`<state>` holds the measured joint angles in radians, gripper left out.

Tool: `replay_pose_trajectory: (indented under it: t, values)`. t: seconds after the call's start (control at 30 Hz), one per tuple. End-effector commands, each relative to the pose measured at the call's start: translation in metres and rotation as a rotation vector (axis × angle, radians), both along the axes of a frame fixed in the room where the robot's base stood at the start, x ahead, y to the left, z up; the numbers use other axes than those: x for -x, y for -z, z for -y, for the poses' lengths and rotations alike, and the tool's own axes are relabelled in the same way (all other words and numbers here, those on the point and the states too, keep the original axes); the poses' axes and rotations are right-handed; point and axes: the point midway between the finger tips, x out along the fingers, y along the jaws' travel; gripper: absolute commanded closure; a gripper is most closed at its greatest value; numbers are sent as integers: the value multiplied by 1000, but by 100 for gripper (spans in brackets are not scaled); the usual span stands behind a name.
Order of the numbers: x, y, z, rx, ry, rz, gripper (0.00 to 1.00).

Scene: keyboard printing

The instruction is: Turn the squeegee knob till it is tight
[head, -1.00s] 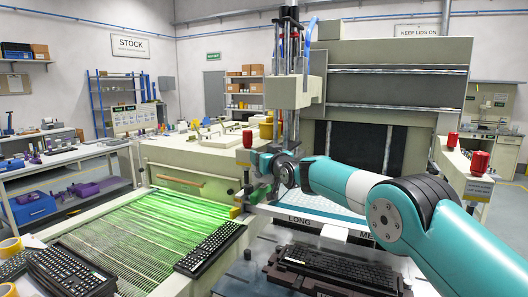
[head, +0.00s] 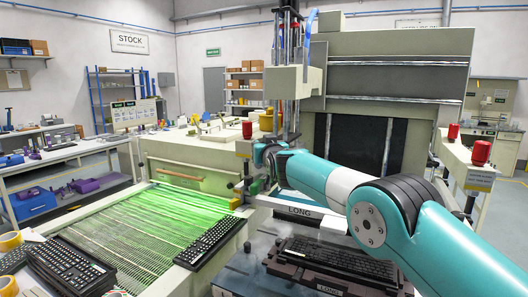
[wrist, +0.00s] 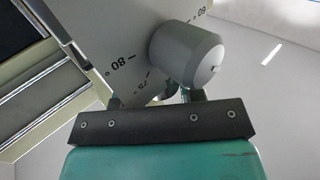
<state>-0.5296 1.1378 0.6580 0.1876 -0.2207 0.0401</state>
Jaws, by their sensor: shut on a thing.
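In the wrist view my gripper (wrist: 155,98) reaches in behind its dark mounting bar. Its short fingers are mostly hidden, and it is shut on the squeegee knob. A grey rounded cylinder (wrist: 187,52) with a small mark on its end stands just beyond the fingers; I take it for that knob, but the exact contact is hidden. Behind it is a pale plate (wrist: 105,40) with angle figures, 80 among them. In the head view my wrist is beside the lower part of the press column (head: 297,80), and the fingertips cannot be made out.
A black keyboard in a dark fixture (head: 335,262) lies below my arm. Another keyboard (head: 210,243) is on the green-lit conveyor (head: 140,235). The grey column is close to my wrist.

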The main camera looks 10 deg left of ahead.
Motion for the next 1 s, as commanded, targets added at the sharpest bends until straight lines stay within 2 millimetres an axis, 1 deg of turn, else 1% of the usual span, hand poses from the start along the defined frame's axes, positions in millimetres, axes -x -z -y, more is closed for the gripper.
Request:
replay_pose_trajectory:
  t: [0.17,0.43,0.47,0.5,0.53,0.57,0.87,1.0]
  values:
    - [1,-1,0,-2,56,2,88]
    - [1,-1,1,-2,58,0,88]
    - [1,-1,1,-2,58,0,60]
    - [1,-1,1,-2,58,0,50]
    - [1,-1,1,-2,58,0,43]
    - [1,-1,1,-2,58,0,39]
    - [1,-1,1,-2,58,0,39]
    - [6,1,2,-2,57,0,39]
